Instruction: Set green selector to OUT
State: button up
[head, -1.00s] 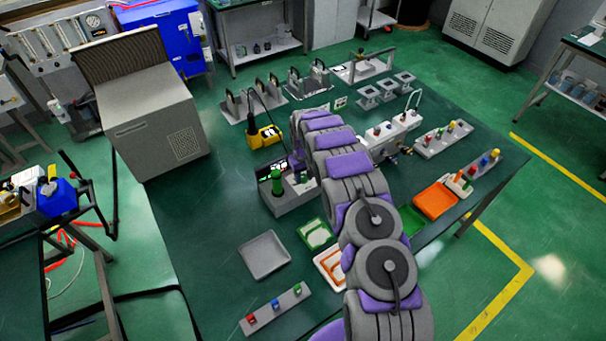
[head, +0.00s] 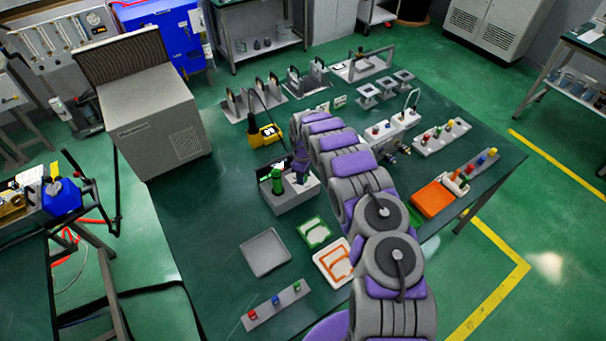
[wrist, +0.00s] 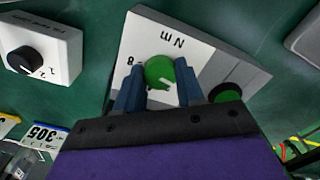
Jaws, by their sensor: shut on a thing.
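The green selector (wrist: 160,72) is a round knob on the white panel of a grey box (wrist: 215,50); the panel carries printed letters that appear upside down. My gripper (wrist: 158,88) has its two blue fingers on either side of the knob, shut on it. A green cylinder with a dark top (wrist: 228,95) stands on the same box, right of the fingers. In the head view the grey box (head: 290,200) sits mid-table with the green cylinder (head: 277,180) upright on it. My gripper (head: 300,170) reaches down at the box, hiding the selector there. I cannot read an OUT mark.
A white box with a black knob (wrist: 24,60) lies left in the wrist view. In the head view, a grey tray (head: 265,253), green frame (head: 313,232) and orange-marked tray (head: 334,262) lie nearer. A yellow device (head: 264,135) stands behind the box.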

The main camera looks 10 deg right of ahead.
jog(key=shift+w+r, duration=0.2)
dwell(0.3)
jog(key=o, duration=1)
jog(key=shift+s+f, duration=0.1)
jog(key=shift+f, duration=0.05)
jog(key=shift+o, duration=0.2)
notch_tip(320, 180, up, 17)
jog(key=shift+r, duration=0.2)
